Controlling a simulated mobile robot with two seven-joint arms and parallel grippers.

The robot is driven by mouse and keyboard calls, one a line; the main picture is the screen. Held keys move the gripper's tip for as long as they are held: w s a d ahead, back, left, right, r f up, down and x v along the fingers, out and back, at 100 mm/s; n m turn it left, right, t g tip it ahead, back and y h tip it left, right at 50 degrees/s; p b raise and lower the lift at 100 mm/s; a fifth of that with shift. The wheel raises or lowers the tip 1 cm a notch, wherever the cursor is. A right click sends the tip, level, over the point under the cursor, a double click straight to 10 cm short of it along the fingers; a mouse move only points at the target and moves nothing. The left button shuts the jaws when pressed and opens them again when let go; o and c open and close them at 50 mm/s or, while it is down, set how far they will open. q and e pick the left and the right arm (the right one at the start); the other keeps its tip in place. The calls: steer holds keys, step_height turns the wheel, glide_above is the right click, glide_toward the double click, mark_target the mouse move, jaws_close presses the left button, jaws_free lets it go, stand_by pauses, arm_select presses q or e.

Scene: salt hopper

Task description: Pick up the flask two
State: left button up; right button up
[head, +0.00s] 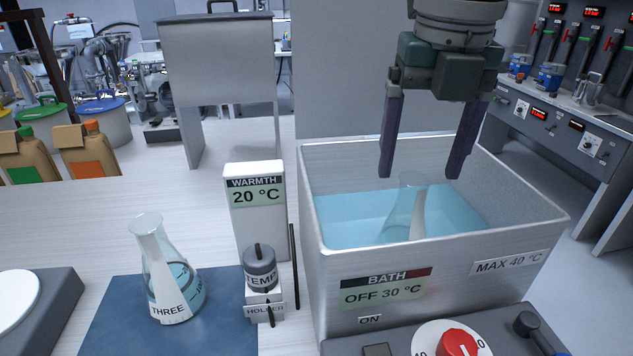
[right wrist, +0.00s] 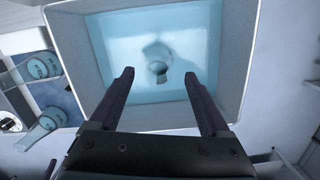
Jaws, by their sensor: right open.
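A clear glass flask (head: 405,210) stands in the blue water of the metal bath (head: 535,213), leaning a little in the picture; I cannot read a number on it. In the right wrist view, its round mouth (right wrist: 158,68) shows from above, in the water. My right gripper (head: 421,176) is open and empty above the bath, fingers pointing down, one on either side of the flask's neck in the picture. The fingers look higher than the flask and apart from it. In the right wrist view, the gripper (right wrist: 158,75) shows open too. My left gripper is not in view.
Flask three (head: 172,275) stands on a blue mat (head: 110,325) left of the bath. A warmth meter (head: 257,215) and a probe in its holder (head: 261,275) stand between. The bath's walls surround the flask; a panel with a red knob (head: 458,343) is in front.

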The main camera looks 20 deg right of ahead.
mark_target(415, 179)
step_height(415, 179, down, 4)
steer(key=shift+w+r, duration=0.1)
jaws_close()
stand_by(0.7)
steer(key=shift+r, duration=0.1)
stand_by(0.7)
